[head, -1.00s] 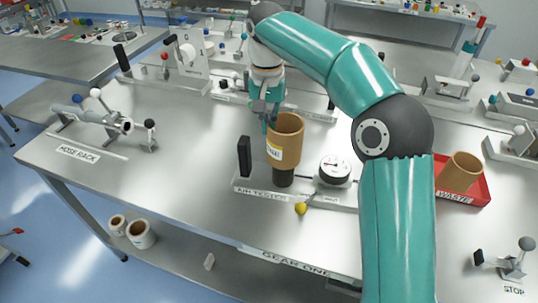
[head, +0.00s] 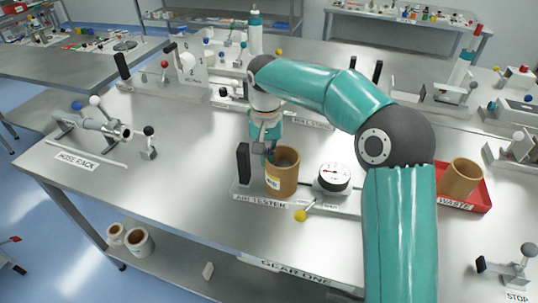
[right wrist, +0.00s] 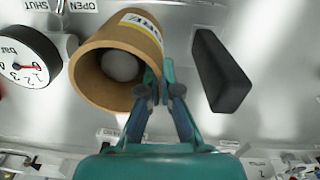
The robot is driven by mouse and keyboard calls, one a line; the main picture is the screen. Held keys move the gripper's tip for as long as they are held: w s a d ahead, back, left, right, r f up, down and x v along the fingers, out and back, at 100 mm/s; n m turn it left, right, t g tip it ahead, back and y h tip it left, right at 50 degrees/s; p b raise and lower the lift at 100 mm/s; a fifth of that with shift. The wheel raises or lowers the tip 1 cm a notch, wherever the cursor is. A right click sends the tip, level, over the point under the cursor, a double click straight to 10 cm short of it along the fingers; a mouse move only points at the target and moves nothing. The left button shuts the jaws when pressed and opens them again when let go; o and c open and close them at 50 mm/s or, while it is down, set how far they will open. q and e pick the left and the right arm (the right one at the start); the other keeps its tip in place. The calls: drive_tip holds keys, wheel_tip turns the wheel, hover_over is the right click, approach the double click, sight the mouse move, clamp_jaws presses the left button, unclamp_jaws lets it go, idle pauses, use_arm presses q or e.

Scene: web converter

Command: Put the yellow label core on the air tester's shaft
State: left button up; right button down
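The yellow label core (head: 286,175) is a brown cardboard tube with a yellow label. It stands upright at the air tester (head: 243,192), and its lower end is close to the base. The dark shaft is hidden behind its wall in the head view. In the right wrist view the core (right wrist: 88,82) surrounds a grey rounded end of the shaft (right wrist: 121,66). My right gripper (head: 270,152) is at the core's rim, and its fingers (right wrist: 147,92) are closed on the wall. My left gripper is out of view.
A black upright block (head: 243,163) stands left of the core. A pressure gauge (head: 332,177) and a yellow-knobbed lever (head: 301,215) are to its right. A red waste tray (head: 486,196) holds another brown core (head: 460,178). The bench front left of the tester is clear.

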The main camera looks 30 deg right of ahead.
drive_tip(key=c, duration=1.3)
unclamp_jaws()
wheel_tip(320, 180, up, 12)
drive_tip(key=shift+r+p, duration=0.1)
drive_tip(key=shift+p, duration=0.95)
